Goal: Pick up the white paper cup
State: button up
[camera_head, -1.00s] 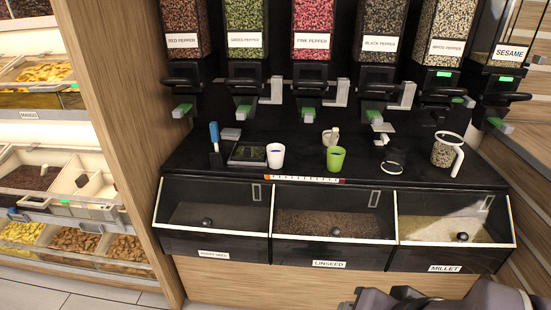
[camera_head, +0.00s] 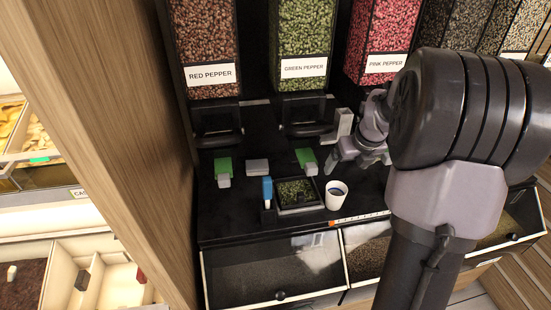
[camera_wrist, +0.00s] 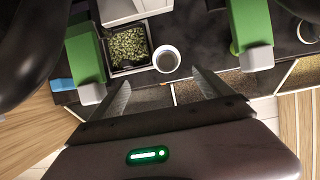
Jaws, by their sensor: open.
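The white paper cup (camera_head: 336,203) stands upright on the black counter, right of a small black tray of green pepper (camera_head: 296,194). In the wrist view the cup (camera_wrist: 160,69) lies just ahead of the fingertips and roughly between their lines, with its round dark opening facing the camera. My gripper (camera_head: 343,163) reaches in from the right, close to the cup on its far side, apart from it. In the wrist view my gripper (camera_wrist: 162,83) has its two fingers spread with nothing between them.
A blue-handled tool (camera_head: 267,188) stands left of the tray. A wooden panel (camera_head: 130,120) bounds the left; lidded bins (camera_head: 270,268) line the front.

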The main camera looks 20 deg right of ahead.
jog(key=b, duration=0.5)
send_near(337, 189)
jog(key=a, duration=0.2)
jog(key=b+x, duration=0.1)
jog(key=x, duration=0.3)
jog(key=s+b+x, duration=0.1)
jog(key=x, duration=0.1)
jog(key=shift+f+b, duration=0.3)
jog(key=shift+w+d+f, duration=0.1)
jog(key=shift+w+f, duration=0.1)
jog(key=shift+r, duration=0.2)
jog(key=shift+c, duration=0.4)
jog(key=c, duration=1.3)
